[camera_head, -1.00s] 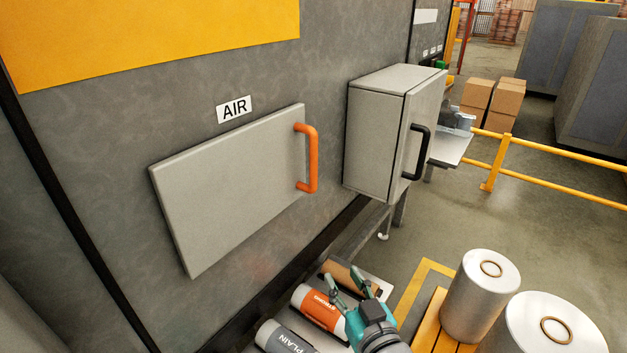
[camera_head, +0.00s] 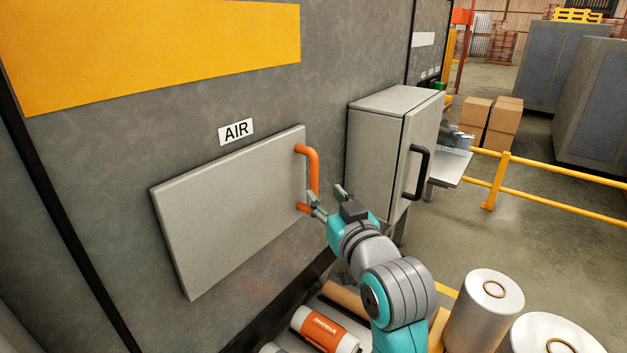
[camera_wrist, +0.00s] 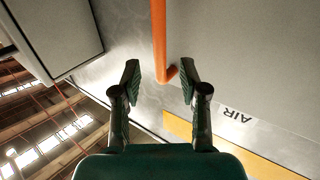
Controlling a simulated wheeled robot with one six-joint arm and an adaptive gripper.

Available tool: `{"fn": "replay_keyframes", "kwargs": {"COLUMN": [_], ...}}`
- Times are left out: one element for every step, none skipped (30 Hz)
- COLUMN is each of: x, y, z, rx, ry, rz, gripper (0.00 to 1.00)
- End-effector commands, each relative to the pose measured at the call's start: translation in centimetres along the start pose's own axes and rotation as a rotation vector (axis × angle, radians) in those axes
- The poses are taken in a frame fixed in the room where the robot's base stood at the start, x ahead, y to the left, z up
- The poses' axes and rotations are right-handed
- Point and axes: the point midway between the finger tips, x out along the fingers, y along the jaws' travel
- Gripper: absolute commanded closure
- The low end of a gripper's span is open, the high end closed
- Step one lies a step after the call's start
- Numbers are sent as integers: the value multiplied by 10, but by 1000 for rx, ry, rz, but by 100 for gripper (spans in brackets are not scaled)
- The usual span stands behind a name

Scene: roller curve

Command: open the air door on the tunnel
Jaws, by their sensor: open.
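The air door (camera_head: 235,208) is a flat light-grey panel on the dark grey tunnel wall, under a white AIR label (camera_head: 236,131). It looks shut. Its orange handle (camera_head: 314,165) stands upright near the right edge. My gripper (camera_head: 327,192) is open and empty, close to the lower part of the handle. In the wrist view, the orange handle (camera_wrist: 159,45) runs down between and beyond the open fingertips (camera_wrist: 160,72), nearer the right finger. I cannot tell whether a finger touches it.
A grey cabinet (camera_head: 372,150) with a black handle (camera_head: 418,172) stands close to the right of my gripper. Rolls lie below, including an orange-labelled one (camera_head: 322,328). White rolls (camera_head: 483,310) stand at the lower right. A yellow rail (camera_head: 560,205) lies beyond.

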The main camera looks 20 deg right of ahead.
Motion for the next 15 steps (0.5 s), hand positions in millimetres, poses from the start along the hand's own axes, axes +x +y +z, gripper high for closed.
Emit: {"fn": "replay_keyframes", "kwargs": {"x": [10, 15, 23, 28, 33, 40, 45, 49, 55, 58, 61, 65, 68, 70, 72], "y": [0, 0, 0, 0, 0, 0, 0, 0, 0, 0, 0, 0, 0, 0, 0], "z": [0, 0, 0, 0, 0, 0, 0, 0, 0, 0, 0, 0, 0, 0, 0], "rx": [0, 0, 0, 0, 0, 0, 0, 0, 0, 0, 0, 0, 0, 0, 0], "ry": [-2, -2, -1, 0, -1, -2, -1, 0, -1, -1, -1, -1, 0, 1, 0], "rz": [0, 0, 0, 0, 0, 0, 0, 0, 0, 0, 0, 0, 0, 0, 0], "gripper": [57, 57, 57, 57, 57, 57, 57, 57, 57, 57, 57, 57, 57, 57, 57]}}
